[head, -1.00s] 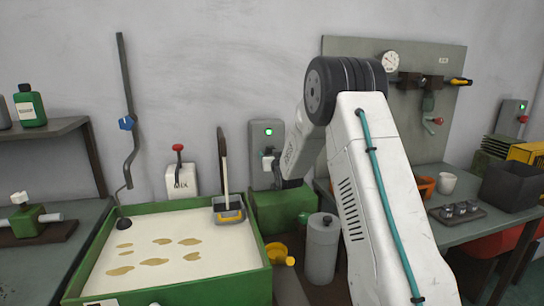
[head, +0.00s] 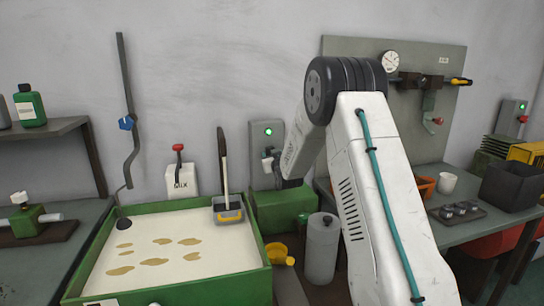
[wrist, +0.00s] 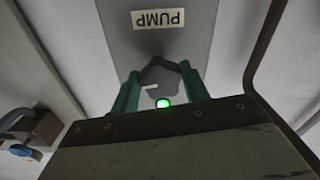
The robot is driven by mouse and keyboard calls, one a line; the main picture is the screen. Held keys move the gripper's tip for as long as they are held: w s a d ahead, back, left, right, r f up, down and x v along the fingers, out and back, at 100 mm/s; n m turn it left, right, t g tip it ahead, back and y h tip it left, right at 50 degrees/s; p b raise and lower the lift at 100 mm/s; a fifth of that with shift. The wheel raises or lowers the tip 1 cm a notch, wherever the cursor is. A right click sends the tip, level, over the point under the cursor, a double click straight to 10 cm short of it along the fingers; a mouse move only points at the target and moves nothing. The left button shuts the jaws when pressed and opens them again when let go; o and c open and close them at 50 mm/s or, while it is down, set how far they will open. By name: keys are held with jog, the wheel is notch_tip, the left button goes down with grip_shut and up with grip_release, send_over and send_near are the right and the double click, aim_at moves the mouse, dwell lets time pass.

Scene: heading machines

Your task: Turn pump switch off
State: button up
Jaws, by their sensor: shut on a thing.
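The pump switch box (head: 267,134) is a grey panel on the wall behind the green tank, with a lit green lamp (head: 268,132). In the wrist view its PUMP label (wrist: 158,19) appears upside down. The dark lobed knob (wrist: 161,82) has a white mark (wrist: 150,87) lying roughly sideways on its left half. My gripper (wrist: 160,72) is shut on the knob, with one green finger on each side. The green lamp glows (wrist: 163,103) just above the gripper body's edge. In the head view my arm partly hides the gripper and knob.
The green tray (head: 200,240) of pale liquid, with a dustpan-like tool (head: 228,209), lies left of my gripper. A grey canister (head: 321,250) stands below the arm. A tool board (head: 430,130) is at right.

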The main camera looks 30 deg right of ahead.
jog(key=shift+d+r+n, duration=0.1)
jog(key=shift+n, duration=3.85)
jog(key=shift+d+r+n, duration=0.1)
jog(key=shift+n, duration=3.85)
jog(key=o, duration=1)
jog(key=shift+a, duration=0.1)
jog(key=shift+s, duration=0.1)
jog(key=v, duration=0.7)
jog(key=shift+s, duration=0.35)
